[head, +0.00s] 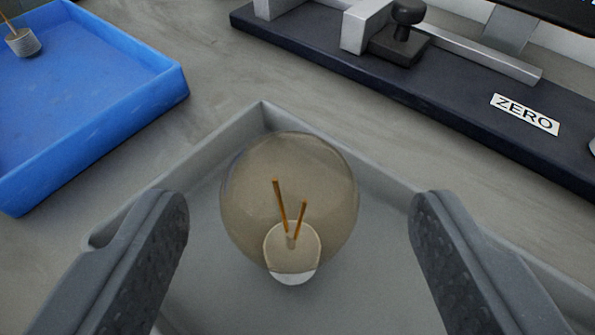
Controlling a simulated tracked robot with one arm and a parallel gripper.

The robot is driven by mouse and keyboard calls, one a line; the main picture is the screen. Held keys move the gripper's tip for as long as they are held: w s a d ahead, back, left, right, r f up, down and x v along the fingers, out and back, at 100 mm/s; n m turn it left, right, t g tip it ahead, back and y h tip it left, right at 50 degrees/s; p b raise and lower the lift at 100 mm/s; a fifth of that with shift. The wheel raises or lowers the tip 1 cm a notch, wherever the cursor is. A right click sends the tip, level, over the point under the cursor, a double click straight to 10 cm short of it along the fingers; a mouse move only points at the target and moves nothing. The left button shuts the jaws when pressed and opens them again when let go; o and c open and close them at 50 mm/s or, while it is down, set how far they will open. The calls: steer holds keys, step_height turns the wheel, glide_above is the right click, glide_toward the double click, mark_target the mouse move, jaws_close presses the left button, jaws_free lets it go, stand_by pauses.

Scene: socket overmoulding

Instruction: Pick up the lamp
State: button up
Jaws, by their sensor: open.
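The lamp (288,190) is a translucent, brownish round bulb with two thin orange leads showing inside and a pale base at its lower end. It is in the grey tray (240,125), near the tray's far corner. My gripper (300,215) is open, with one dark finger on each side of the lamp. There is a gap between each finger and the bulb, and nothing is held. I cannot tell how far the fingertips are above the tray floor.
A blue tray (165,80) stands at the upper left with a small grey piece with an orange lead (24,42) in it. A dark fixture (450,105) with a "ZERO" label (525,114) lies across the upper right. Bare grey table separates them.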

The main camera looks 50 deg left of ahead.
steer(key=b+x, duration=0.1)
steer(key=x, duration=0.4)
steer(key=shift+s+f, duration=0.1)
steer(key=shift+f, duration=0.1)
steer(key=c, duration=1.1)
